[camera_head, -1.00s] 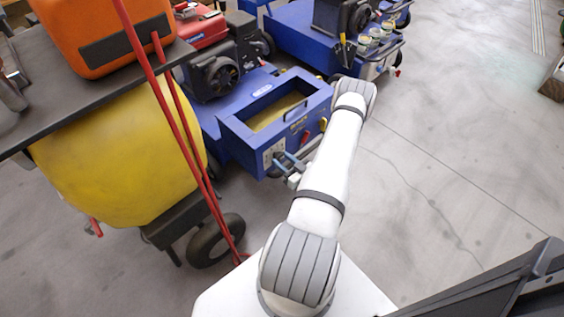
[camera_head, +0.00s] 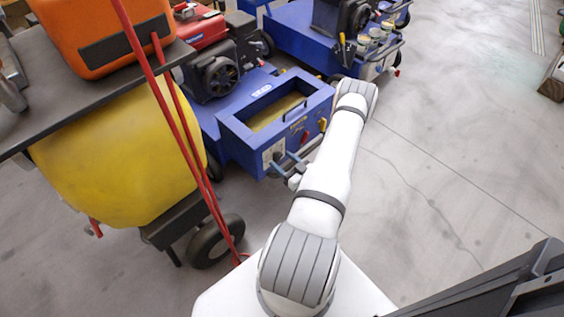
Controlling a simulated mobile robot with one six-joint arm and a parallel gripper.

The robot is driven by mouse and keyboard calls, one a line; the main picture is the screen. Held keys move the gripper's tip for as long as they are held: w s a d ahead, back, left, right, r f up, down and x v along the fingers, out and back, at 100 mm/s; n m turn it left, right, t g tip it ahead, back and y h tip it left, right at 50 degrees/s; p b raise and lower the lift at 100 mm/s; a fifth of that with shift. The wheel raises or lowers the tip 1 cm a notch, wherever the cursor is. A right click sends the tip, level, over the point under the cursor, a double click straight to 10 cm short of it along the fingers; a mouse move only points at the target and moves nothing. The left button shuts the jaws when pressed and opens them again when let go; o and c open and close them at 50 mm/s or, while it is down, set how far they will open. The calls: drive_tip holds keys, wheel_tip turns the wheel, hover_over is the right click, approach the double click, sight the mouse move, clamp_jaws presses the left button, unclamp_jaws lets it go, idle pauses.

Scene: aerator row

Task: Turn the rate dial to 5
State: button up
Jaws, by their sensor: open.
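The near blue aerator (camera_head: 228,135) stands left of my arm, with a pale panel (camera_head: 267,154) low on the left of its front face. Small dark marks show on the panel, but I cannot read any dial number or pointer. My gripper (camera_head: 283,163) is low in front of this panel, beside the white wrist, and is open. It is small and overlaps the grey front bar, so I cannot tell whether it touches a dial. Red controls (camera_head: 306,136) show farther right on the same face, close to my arm.
A cart with a yellow tank (camera_head: 120,160), an orange case (camera_head: 95,30) and red hoses (camera_head: 180,130) stands close on the left. Another blue aerator (camera_head: 290,30) stands behind.

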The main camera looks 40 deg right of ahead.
drive_tip(key=s+p, duration=0.1)
drive_tip(key=s, duration=0.6)
drive_tip(key=shift+s+d, duration=0.2)
drive_tip(key=shift+d, duration=0.1)
drive_tip(key=shift+w+a+m+y+b, duration=0.2)
drive_tip(key=shift+w+m, duration=1.1)
drive_tip(key=shift+m, duration=4.5)
drive_tip(key=shift+w+d+m+y+b, duration=0.1)
drive_tip(key=shift+w+m+y+b, duration=0.75)
drive_tip(key=shift+m, duration=4.95)
drive_tip(key=shift+w+a+m+h+p, duration=0.15)
drive_tip(key=shift+w+m, duration=1.55)
drive_tip(key=shift+m, duration=4.1)
drive_tip(key=shift+d, duration=0.1)
